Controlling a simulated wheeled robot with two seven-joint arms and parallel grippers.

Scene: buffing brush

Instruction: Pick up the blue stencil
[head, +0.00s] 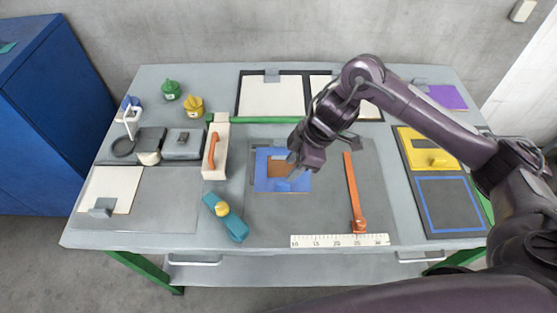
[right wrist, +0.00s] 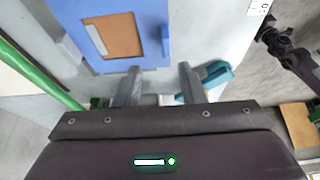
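The blue stencil (head: 262,174) is a flat blue frame around a brown window, lying on the grey mat (head: 330,215) at mid-table. A small darker blue tab stands near its front edge. The stencil also shows at the top of the right wrist view (right wrist: 150,15). My right gripper (head: 295,168) is over the stencil's right side and hides part of it. In the right wrist view its fingers (right wrist: 159,80) are apart with nothing between them. A dark jointed part at the right of that view may be my left gripper; its fingers are unclear.
A teal tool with a yellow knob (head: 224,216) and a beige block with an orange handle (head: 214,150) lie left of the mat. An orange bar (head: 353,190) lies to the right. A white ruler (head: 340,240) lies along the front edge.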

